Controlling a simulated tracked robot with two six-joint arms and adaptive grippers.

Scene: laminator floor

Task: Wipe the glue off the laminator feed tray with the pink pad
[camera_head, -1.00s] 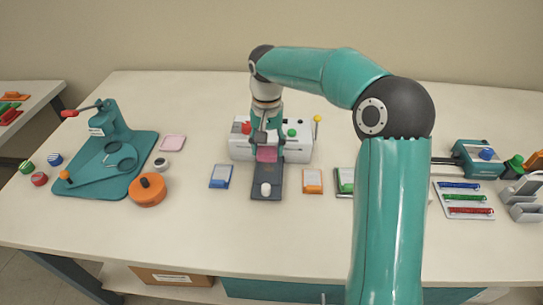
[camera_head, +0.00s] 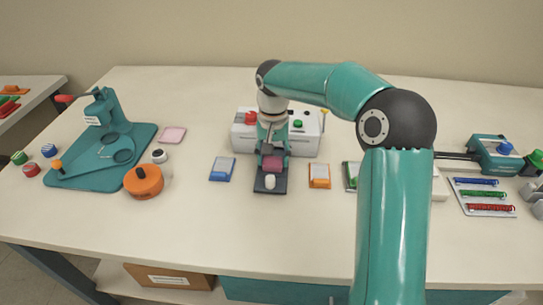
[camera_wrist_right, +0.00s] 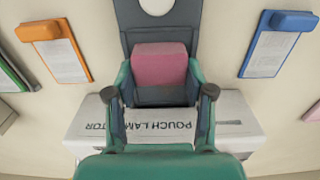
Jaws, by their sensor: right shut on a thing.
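The pouch laminator (camera_head: 308,138) is a white box at the middle back of the table, with its dark feed tray (camera_head: 261,186) reaching toward me. A white rounded patch (camera_head: 270,181) sits near the tray's front end; I cannot tell if it is the glue. My right gripper (camera_head: 273,154) is shut on the pink pad (camera_head: 275,164), over the tray behind the white patch. In the right wrist view the pad (camera_wrist_right: 160,65) sits between the fingers and the white patch (camera_wrist_right: 157,5) is apart from it. Contact between pad and tray is unclear. My left gripper is not in view.
A blue-framed card (camera_head: 222,169) lies left of the tray, an orange-framed card (camera_head: 319,175) right of it. A teal press (camera_head: 100,150), an orange round container (camera_head: 144,181) and a pink square (camera_head: 173,135) stand further left. The table front is clear.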

